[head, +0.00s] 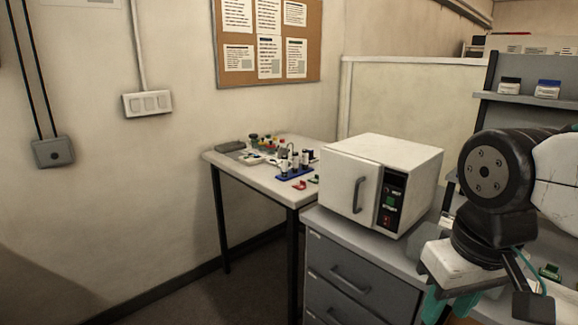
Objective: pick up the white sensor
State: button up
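No item can be told for certain as the white sensor. A small white object (251,158) lies among small parts on the far table (225,158), too small to identify. My gripper (450,306) hangs at the lower right, in front of the drawer cabinet and well away from the far table. Its teal fingers are partly hidden and cut by the bottom edge, so its opening and anything between them cannot be seen.
A white oven-like box (350,190) with a closed door stands on a grey drawer cabinet (330,262). A blue rack (294,172) holds small parts on the table. Shelves (520,100) with two jars stand at right. Floor (250,285) before the table is clear.

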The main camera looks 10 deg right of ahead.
aim_at(284, 167)
jog(key=u, duration=0.3)
jog(key=i, duration=0.35)
jog(key=u, duration=1.05)
jog(key=i, duration=1)
jog(key=u, duration=0.35)
jog(key=i, duration=0.95)
jog(key=z, duration=1.1)
jog(key=i, duration=0.85)
jog(key=z, duration=0.85)
